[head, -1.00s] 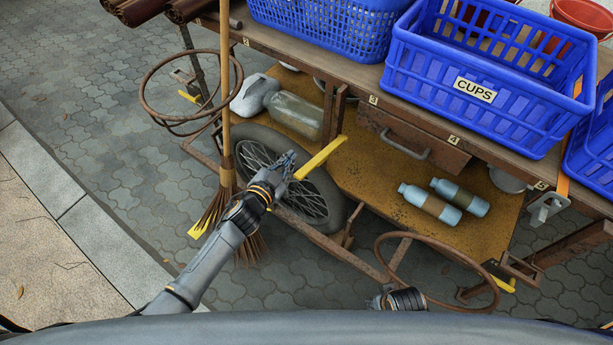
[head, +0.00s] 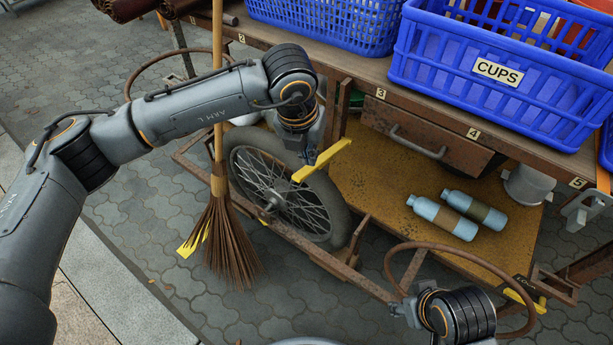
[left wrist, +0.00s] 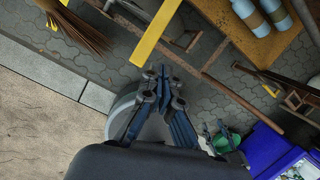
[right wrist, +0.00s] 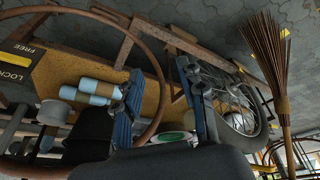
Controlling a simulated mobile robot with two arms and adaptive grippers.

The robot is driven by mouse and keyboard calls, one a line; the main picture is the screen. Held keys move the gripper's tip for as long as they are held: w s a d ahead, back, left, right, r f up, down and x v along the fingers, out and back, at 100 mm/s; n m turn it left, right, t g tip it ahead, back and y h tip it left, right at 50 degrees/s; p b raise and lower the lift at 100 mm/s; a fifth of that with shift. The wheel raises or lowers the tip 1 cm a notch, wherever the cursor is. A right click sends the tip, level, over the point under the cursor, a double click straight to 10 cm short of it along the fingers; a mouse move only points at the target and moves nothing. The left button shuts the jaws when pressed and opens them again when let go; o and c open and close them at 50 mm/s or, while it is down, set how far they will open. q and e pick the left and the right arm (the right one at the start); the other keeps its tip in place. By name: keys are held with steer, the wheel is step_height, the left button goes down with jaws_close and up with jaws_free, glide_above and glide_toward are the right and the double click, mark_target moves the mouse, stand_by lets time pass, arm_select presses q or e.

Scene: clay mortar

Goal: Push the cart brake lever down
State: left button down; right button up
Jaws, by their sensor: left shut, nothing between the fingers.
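A yellow lever (head: 322,160) slants up over the spoked wheel of the cart; it also shows as a yellow bar in the left wrist view (left wrist: 155,32). My left gripper (head: 307,152) points down beside the lever in the head view. Its fingers are shut and empty in the left wrist view (left wrist: 160,75), where the lever's near end is just above the fingertips; contact cannot be told. My right gripper (right wrist: 160,85) has its fingers spread apart near the cart's front hoop. A black plate with LOCK and FREE (right wrist: 20,62) shows in the right wrist view.
A broom (head: 225,235) stands left of the wheel (head: 285,185). A rusty hoop (head: 465,248) stands near my right arm. Two bottles (head: 445,217) lie on the yellow shelf (head: 370,185). A blue CUPS crate (head: 500,70) is on the cart top. Paving at lower left is clear.

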mark_target(306, 171)
arm_select(q)
steer(key=shift+w+a+r+y, duration=0.2)
steer(key=shift+w+a+y, duration=0.2)
steer(key=shift+a, duration=0.25)
arm_select(e)
steer(key=shift+s+r, duration=0.1)
steer(key=shift+r, duration=0.05)
arm_select(q)
steer(key=shift+f, duration=0.1)
steer(key=shift+f, duration=0.3)
steer(key=shift+b+x, duration=0.8)
steer(key=shift+x, duration=0.3)
steer(key=b+x, duration=0.1)
steer(key=x, duration=0.2)
steer(key=shift+w+d+f+b, duration=0.1)
steer(key=shift+w+f+b, duration=0.15)
steer(key=shift+b, duration=0.1)
steer(key=shift+f, duration=0.2)
arm_select(e)
steer(key=w+a+r+t, duration=0.1)
steer(key=w+t, duration=0.2)
steer(key=w, duration=0.2)
steer(key=w+a+r+t+y, duration=0.1)
steer(key=w+a+r+t, duration=0.1)
steer(key=w, duration=0.4)
steer(key=shift+a+r+t+y, duration=0.25)
steer(key=shift+t+y, duration=0.05)
steer(key=shift+t, duration=0.4)
